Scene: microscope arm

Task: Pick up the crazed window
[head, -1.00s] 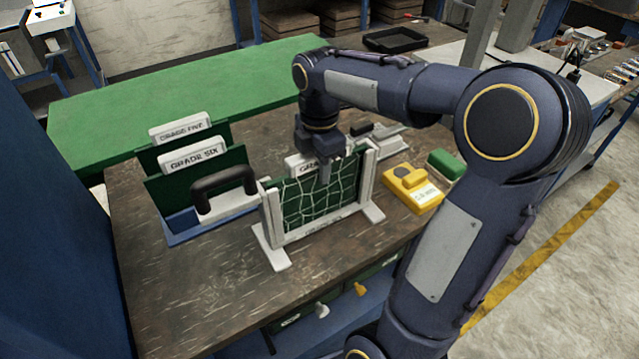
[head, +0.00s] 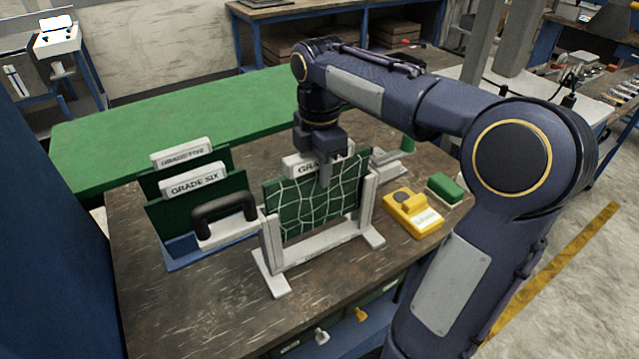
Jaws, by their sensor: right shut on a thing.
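The crazed window (head: 310,208) is a dark green pane covered with a net of white crack lines. It stands upright between the two posts of a white stand (head: 270,245), with its top edge above the post tops. The far jaw is hidden. My left gripper is not in view.
To the left, a blue rack (head: 185,250) holds green panels, one labelled "GRADE SIX" (head: 194,181). A black handle (head: 225,205) is close to the stand's left post. A yellow block (head: 412,215) and green block (head: 445,187) lie right. The front tabletop is clear.

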